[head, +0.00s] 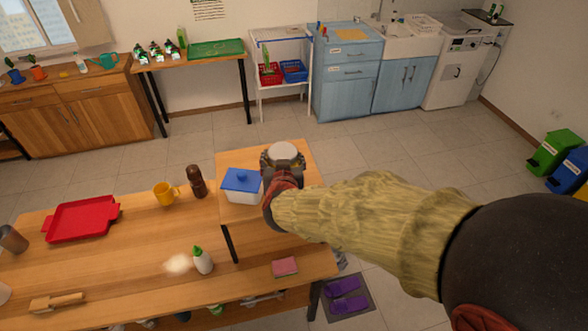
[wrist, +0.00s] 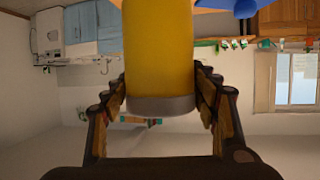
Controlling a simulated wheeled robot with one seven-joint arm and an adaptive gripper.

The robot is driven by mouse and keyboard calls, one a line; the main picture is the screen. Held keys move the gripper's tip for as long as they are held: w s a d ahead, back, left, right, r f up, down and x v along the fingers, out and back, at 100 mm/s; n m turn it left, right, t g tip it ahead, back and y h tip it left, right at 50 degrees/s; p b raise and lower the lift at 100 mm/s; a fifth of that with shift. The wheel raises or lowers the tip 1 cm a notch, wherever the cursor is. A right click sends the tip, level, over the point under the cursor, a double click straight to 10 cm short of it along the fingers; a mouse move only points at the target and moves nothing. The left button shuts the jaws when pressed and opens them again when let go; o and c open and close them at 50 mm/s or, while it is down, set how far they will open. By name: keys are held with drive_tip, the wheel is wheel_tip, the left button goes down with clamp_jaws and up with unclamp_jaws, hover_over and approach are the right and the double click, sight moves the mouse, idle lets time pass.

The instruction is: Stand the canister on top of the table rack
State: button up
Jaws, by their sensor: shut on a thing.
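The canister (wrist: 160,45) is yellow with a grey lid, and its lid also shows in the head view (head: 283,150). My gripper (head: 282,166) is shut around the canister, with a finger on each side of it in the wrist view. The canister looks upright, lid up. It is over the back right part of the table rack (head: 239,222), a raised wooden shelf with dark legs on the table. The canister's foot is hidden in the head view and cut off in the wrist view, so I cannot tell whether it touches the rack.
A white tub with a blue lid (head: 242,184) stands on the rack just left of my gripper. A brown bottle (head: 196,181) and a yellow mug (head: 166,193) stand left of the rack.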

drive_tip(key=shift+w+d+f+b, duration=0.45)
drive_tip(key=shift+w+d+f, duration=0.4)
drive_tip(key=shift+w+f, duration=0.7)
drive_tip(key=shift+w+d+f+b, duration=0.4)
drive_tip(key=shift+w+d+f, duration=0.55)
drive_tip(key=shift+f, duration=1.05)
drive_tip(key=shift+w+d+f+b, duration=0.45)
drive_tip(key=shift+w+d+f, duration=0.35)
drive_tip(key=shift+w+f, duration=0.75)
drive_tip(key=shift+s+f, duration=0.3)
drive_tip(key=shift+f, duration=0.15)
drive_tip(key=o, duration=1.2)
drive_tip(key=shift+o, duration=0.2)
